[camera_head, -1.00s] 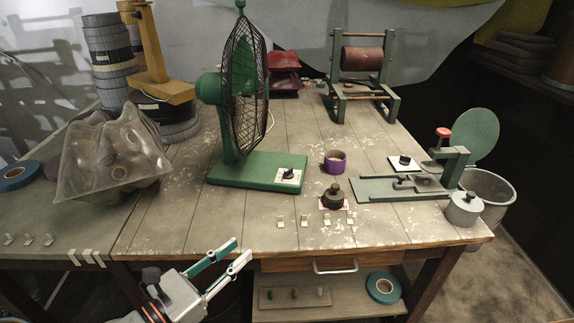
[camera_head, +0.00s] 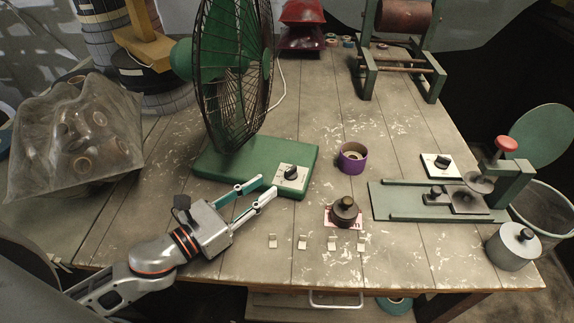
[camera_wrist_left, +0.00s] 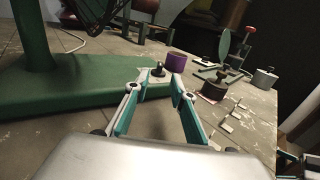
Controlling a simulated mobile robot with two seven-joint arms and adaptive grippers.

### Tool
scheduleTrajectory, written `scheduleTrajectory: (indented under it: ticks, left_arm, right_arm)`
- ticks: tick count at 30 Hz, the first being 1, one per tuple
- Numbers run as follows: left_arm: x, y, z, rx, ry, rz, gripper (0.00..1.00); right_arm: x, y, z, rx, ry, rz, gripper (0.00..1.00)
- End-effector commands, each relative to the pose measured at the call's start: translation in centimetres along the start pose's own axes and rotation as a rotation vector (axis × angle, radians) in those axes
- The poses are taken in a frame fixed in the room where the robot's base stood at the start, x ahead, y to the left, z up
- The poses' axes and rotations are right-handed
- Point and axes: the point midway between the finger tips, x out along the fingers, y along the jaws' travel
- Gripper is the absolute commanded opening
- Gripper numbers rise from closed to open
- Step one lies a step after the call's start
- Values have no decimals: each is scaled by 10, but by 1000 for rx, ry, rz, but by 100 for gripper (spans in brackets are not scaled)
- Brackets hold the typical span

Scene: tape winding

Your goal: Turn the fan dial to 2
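The green fan (camera_head: 232,80) stands on the table, its green base (camera_head: 215,160) towards the front. The fan dial (camera_head: 291,172) is a black knob on a white plate (camera_head: 301,181) at the right end of the base. It also shows in the left wrist view (camera_wrist_left: 158,69). The dial's numbers are too small to read. My left gripper (camera_head: 268,187) is open and empty, its fingertips just left of and in front of the dial, apart from it. In the left wrist view the fingers (camera_wrist_left: 156,82) are spread with the dial beyond and between them.
A purple tape roll (camera_head: 352,158) and a dark weight (camera_head: 345,211) stand right of the dial. Small pale pieces (camera_head: 302,243) lie near the front edge. A plastic-covered bundle (camera_head: 75,135) stands at left. A green tool stand (camera_head: 440,205) is at right.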

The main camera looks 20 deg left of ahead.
Motion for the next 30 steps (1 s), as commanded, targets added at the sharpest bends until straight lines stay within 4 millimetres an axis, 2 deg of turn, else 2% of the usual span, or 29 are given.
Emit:
scheduleTrajectory:
  ticks: [16, 21, 30]
  left_arm:
    - [64, 0, 2, 1, -3, 1, 24]
    - [73, 0, 1, 1, -1, 0, 24]
    - [74, 0, 0, 1, 0, 0, 24]
  right_arm:
    - [-4, 0, -7, 7, 8, -3, 73]
    - [-4, -1, -7, 8, 8, -3, 73]
    - [-4, -1, -7, 8, 7, -4, 73]
